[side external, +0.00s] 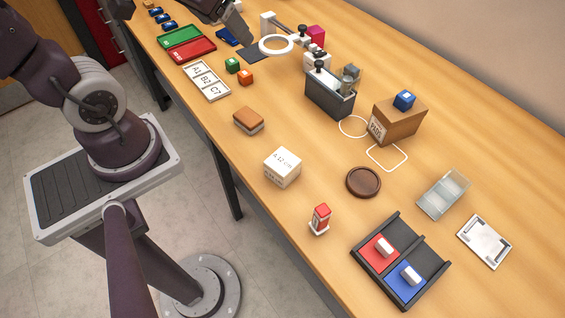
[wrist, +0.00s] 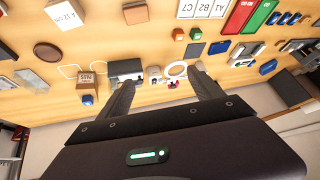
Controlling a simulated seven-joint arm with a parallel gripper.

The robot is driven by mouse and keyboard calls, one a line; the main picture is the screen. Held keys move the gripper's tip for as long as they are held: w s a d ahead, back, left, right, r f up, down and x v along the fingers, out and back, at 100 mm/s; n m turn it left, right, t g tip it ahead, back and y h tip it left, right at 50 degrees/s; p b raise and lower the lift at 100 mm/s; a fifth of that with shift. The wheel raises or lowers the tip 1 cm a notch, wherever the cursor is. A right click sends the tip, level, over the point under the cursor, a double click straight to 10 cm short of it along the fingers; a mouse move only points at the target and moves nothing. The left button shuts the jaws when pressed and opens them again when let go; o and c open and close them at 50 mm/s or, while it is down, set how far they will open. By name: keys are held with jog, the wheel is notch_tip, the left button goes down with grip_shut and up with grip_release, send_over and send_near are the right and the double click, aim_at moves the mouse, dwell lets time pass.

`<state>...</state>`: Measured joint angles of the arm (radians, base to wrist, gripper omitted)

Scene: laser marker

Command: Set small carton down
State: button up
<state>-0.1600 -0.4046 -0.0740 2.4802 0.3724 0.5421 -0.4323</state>
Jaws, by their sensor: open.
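The task's small carton could be either of two boxes; I cannot tell which. A brown cardboard carton (side external: 392,126) with a printed label stands on the table at right of centre, a blue cube (side external: 404,99) on its top. A white box (side external: 282,167) marked "A 12 cm" stands nearer the front edge. In the wrist view the brown carton (wrist: 87,79) is left of my fingers and the white box (wrist: 66,14) is at the upper left. My gripper (wrist: 163,76) is open, with nothing held between its fingers. In the side view my gripper (side external: 240,30) is at the far end, apart from both boxes.
An empty white outline (side external: 387,158) is in front of the carton. A brown round coaster (side external: 363,182) lies nearby.

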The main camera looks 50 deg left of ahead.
jog(key=s+d+r+m+h, duration=0.3)
jog(key=s+d, duration=0.4)
jog(key=s, duration=0.2)
jog(key=m+g, duration=0.6)
jog(key=m, duration=0.9)
send_over(283, 161)
jog(key=f, duration=1.9)
jog(key=shift+w+a, duration=0.3)
jog(key=shift+w, duration=0.05)
jog(key=shift+m, duration=0.3)
jog(key=f, duration=0.7)
jog(key=shift+s+d, duration=0.25)
jog(key=shift+s, duration=0.15)
jog(key=shift+r, duration=0.1)
jog(key=c, duration=1.6)
